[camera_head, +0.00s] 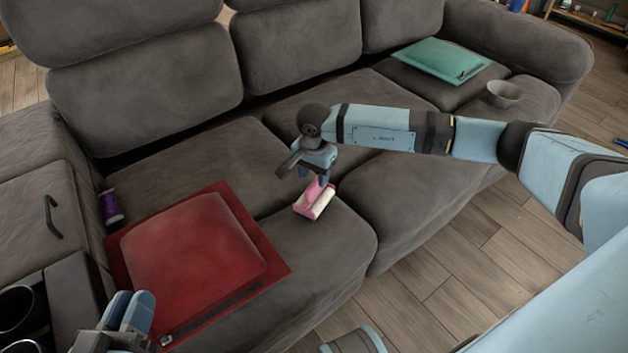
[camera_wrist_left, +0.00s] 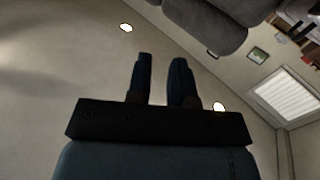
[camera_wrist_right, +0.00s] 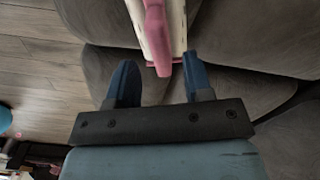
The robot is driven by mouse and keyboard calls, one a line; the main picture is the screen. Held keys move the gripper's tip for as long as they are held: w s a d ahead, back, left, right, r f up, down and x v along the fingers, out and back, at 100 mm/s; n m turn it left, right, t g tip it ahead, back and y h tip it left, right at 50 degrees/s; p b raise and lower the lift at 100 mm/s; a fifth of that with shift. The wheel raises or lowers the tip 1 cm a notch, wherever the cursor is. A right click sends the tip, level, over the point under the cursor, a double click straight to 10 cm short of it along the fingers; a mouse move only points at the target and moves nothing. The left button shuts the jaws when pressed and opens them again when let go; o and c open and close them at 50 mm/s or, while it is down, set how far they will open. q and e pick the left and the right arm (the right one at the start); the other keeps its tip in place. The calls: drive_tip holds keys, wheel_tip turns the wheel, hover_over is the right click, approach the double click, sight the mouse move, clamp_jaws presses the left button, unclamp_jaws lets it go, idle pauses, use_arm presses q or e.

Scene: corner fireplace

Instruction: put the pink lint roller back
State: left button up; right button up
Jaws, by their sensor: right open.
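The pink lint roller (camera_head: 315,201), pink with a white roll, lies on the grey sofa seat right of the red cushion. In the right wrist view the lint roller (camera_wrist_right: 156,28) shows at the top, its pink handle pointing toward the gap between the fingers. My right gripper (camera_head: 325,180) is open, just above the lint roller and partly covering it. In its wrist view the right gripper's fingers (camera_wrist_right: 159,65) stand wide apart with nothing clearly held. My left gripper (camera_head: 133,301) is at the lower left, near the red cushion; its wrist view shows the fingers (camera_wrist_left: 161,62) apart and empty.
A red cushion (camera_head: 190,245) lies on the left seat, with a purple spool-like object (camera_head: 111,207) behind it. A teal cushion (camera_head: 440,60) and a grey bowl (camera_head: 503,94) are on the far right. The middle seats (camera_head: 400,185) are clear.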

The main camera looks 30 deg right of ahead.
use_arm(q)
wheel_tip(320, 180, up, 3)
drive_tip(key=shift+a+r+t+p, duration=0.15)
drive_tip(key=shift+r+t+p, duration=0.05)
drive_tip(key=shift+t+p, duration=0.6)
use_arm(e)
wheel_tip(320, 180, up, 8)
drive_tip(key=shift+f, duration=0.25)
